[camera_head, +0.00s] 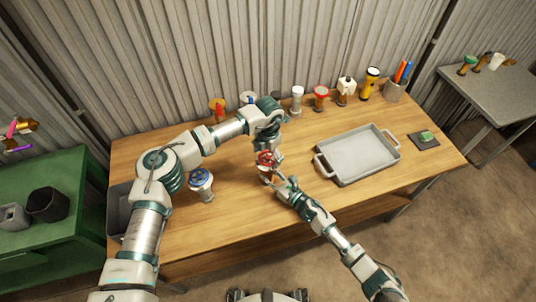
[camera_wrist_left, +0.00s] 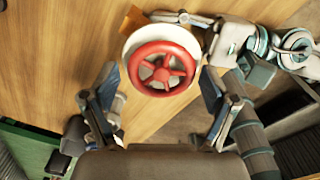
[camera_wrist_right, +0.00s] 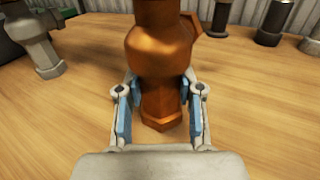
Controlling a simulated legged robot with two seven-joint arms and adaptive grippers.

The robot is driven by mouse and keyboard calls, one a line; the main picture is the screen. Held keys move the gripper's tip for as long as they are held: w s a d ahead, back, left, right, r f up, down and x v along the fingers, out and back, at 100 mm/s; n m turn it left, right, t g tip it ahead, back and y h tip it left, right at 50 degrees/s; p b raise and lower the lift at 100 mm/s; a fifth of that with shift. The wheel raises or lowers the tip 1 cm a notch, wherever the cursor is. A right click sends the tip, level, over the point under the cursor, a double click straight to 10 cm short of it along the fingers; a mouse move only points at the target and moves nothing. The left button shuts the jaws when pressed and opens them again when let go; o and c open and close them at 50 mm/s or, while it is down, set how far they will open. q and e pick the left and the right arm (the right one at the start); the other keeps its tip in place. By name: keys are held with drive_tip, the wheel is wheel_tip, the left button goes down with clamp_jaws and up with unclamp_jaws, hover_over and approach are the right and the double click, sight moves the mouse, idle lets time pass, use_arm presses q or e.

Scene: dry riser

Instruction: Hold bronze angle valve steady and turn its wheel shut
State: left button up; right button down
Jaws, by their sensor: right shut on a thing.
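The bronze angle valve (camera_wrist_right: 160,60) stands upright on the wooden table, its orange-brown body filling the middle of the right wrist view. Its red wheel (camera_wrist_left: 162,68) faces up, with a white part beneath it; the wheel also shows in the head view (camera_head: 265,157). My right gripper (camera_wrist_right: 160,100) is shut on the valve's lower body, one finger on each side. My left gripper (camera_wrist_left: 160,84) is open above the valve, with its fingers apart on either side of the wheel. In the head view, the left wrist and right fingers partly hide the valve body.
A valve with a blue wheel (camera_head: 201,180) stands to the left. More valves and a yellow flashlight (camera_head: 369,83) line the back edge. A grey tray (camera_head: 387,166) lies to the right. Bare wood lies between the valve and the front edge.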

sight(268, 156)
use_arm(q)
drive_tip(key=shift+r, duration=0.15)
wheel_tip(268, 156, up, 12)
drive_tip(key=shift+d, duration=0.2)
idle(0.4)
drive_tip(key=shift+w, duration=0.1)
use_arm(e)
drive_tip(key=c, duration=0.7)
unclamp_jaws()
drive_tip(key=shift+w, duration=0.1)
drive_tip(key=shift+o, duration=0.2)
drive_tip(key=shift+d, duration=0.1)
